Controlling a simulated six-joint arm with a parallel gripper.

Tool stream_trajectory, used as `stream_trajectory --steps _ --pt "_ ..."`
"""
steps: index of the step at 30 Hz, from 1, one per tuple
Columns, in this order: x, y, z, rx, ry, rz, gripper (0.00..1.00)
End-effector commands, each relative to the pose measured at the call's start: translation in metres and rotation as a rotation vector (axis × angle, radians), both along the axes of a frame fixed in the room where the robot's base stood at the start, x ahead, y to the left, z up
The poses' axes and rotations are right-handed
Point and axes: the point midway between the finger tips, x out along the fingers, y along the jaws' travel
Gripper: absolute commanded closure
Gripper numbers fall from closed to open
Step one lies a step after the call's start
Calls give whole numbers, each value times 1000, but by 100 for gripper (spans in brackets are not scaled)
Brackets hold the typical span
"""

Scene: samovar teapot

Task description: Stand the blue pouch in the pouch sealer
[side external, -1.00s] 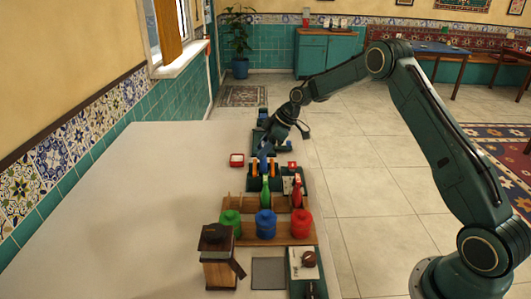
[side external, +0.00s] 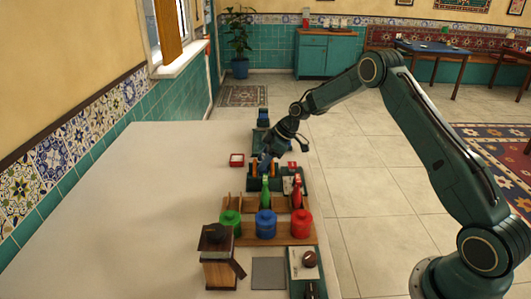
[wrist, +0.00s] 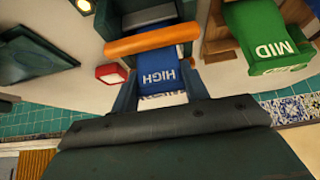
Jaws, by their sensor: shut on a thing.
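My gripper (side external: 268,155) is shut on the blue pouch, with a finger on each side of it in the wrist view (wrist: 160,88). The blue pouch (wrist: 163,68) bears the word HIGH and is tilted down from the wrist. In the side view it is small, mostly hidden behind my gripper and the orange parts. The pouch sealer (side external: 262,184) is dark with orange upright parts. In the wrist view its orange bar (wrist: 152,42) lies across the pouch's far end. I cannot tell whether the pouch rests in the sealer or touches its floor.
A green pouch (wrist: 265,38) marked MID stands close by, with a red one (side external: 297,194) beside it. Wooden racks with green, blue and red jars stand nearer the camera. A small red box (side external: 237,160) lies left of the sealer. The table's left half is clear.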

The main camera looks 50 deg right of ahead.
Motion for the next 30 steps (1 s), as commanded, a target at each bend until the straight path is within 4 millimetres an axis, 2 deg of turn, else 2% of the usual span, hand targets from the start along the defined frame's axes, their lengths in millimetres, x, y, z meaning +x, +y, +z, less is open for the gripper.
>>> stream_trajectory --steps 4,5,8,20,30 --pt "0 0 -3 0 0 0 90" --pt "0 0 -3 0 0 0 51" --pt "0 0 -3 0 0 0 33" --pt "0 0 0 0 -1 -1 33" --pt "-12 -13 28 -1 -2 -2 33"
